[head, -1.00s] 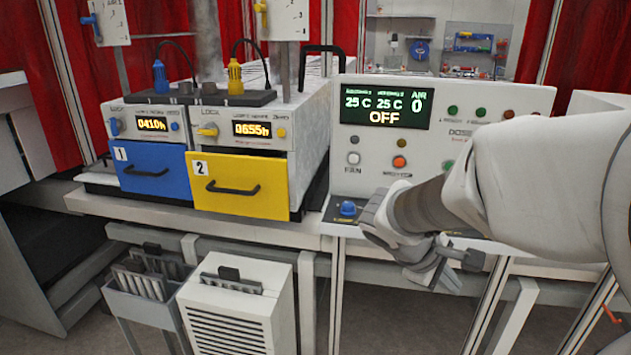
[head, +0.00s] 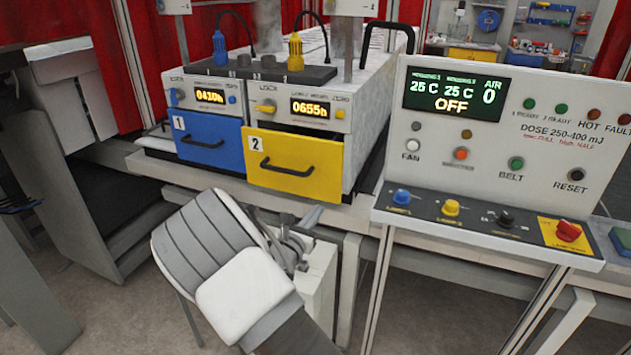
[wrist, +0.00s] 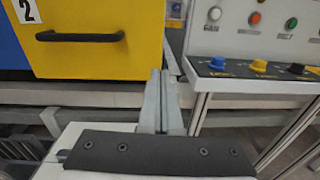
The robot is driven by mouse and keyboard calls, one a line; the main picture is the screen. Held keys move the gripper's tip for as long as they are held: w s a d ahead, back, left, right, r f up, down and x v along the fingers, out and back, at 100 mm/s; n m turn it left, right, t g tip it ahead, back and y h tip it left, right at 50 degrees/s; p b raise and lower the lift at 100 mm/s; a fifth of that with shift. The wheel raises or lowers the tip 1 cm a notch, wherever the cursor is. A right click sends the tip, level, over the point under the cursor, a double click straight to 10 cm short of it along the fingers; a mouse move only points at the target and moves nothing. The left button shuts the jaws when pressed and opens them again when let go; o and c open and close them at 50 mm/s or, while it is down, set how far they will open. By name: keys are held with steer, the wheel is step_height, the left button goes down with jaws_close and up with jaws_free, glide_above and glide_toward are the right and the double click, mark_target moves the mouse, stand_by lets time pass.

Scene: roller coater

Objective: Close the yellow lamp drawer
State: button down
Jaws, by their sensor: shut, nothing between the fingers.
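The yellow lamp drawer (head: 322,160), marked 2, has a black bar handle (head: 287,168) and sits under the display reading 0655h. Its front stands out a little from the housing and from the blue drawer to its left. In the wrist view the yellow front (wrist: 95,62) fills the upper left. My gripper (head: 308,218) is in front of and below the drawer in the head view, apart from it. In the wrist view its fingers (wrist: 160,75) are together and empty, just right of the drawer's lower right edge.
The blue drawer (head: 205,152), marked 1, is left of the yellow one. The control panel (head: 490,140) stands to the right, its knob shelf (head: 500,225) jutting forward. A bench rail (head: 225,182) runs below the drawers. A white box (head: 318,285) stands under it, partly hidden by my arm.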

steer(key=a, duration=0.1)
steer(key=p, duration=0.3)
glide_toward(333, 178)
steer(key=shift+n, duration=0.4)
steer(key=x, duration=0.7)
steer(key=shift+f, duration=0.4)
steer(key=shift+a, duration=0.1)
steer(key=shift+w+d+f+b, duration=0.2)
steer(key=shift+w+b, duration=0.2)
steer(key=shift+b, duration=0.45)
steer(key=b+x, duration=0.3)
steer(key=x, duration=0.1)
steer(key=shift+w+r, duration=0.1)
steer(key=shift+w, duration=0.05)
steer(key=shift+w+r+t, duration=0.1)
steer(key=shift+r+t, duration=0.2)
steer(key=shift+r, duration=0.15)
steer(key=shift+r, duration=0.1)
